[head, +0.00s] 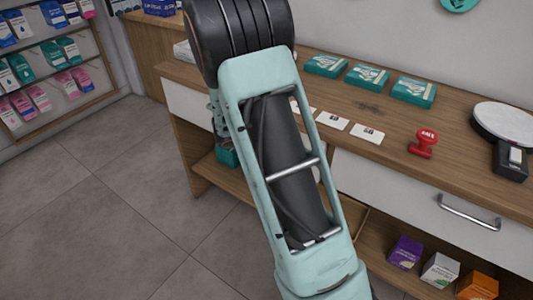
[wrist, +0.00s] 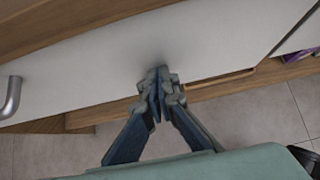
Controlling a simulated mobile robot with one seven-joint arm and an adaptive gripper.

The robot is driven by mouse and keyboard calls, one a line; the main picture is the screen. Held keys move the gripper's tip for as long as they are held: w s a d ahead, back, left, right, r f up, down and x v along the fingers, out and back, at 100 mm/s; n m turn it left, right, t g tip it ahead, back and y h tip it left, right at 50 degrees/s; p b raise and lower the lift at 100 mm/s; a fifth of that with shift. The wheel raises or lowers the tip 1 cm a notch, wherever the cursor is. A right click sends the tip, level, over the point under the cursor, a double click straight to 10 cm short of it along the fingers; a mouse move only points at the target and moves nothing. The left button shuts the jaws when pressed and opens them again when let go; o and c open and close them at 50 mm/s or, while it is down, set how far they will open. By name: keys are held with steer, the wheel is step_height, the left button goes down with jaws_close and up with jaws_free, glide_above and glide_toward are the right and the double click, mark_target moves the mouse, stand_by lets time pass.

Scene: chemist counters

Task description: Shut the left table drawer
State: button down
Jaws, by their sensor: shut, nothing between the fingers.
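The left table drawer has a plain white front (head: 188,105), showing in the head view left of my arm; my arm hides the rest. In the wrist view a white drawer front (wrist: 95,70) runs across the picture, with a metal bar handle (wrist: 11,98) at the left edge. My gripper (wrist: 158,76) is shut and empty. Its fingertips are at the lower part of this front, right of the handle, touching or very close to it. I cannot tell whether a gap remains behind the front. My gripper is hidden in the head view.
The right drawer (head: 400,195) has a metal handle (head: 469,212). Boxes, including a purple one (head: 405,252), stand on the shelf below. The wooden table top (head: 370,105) holds teal boxes, cards, a red stamp (head: 424,143) and a scale (head: 506,122). Grey floor (head: 100,220) is clear at left.

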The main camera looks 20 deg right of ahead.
steer(key=shift+w+d, duration=0.4)
steer(key=shift+d, duration=0.15)
steer(key=shift+d+r, duration=0.15)
steer(key=shift+r, duration=0.05)
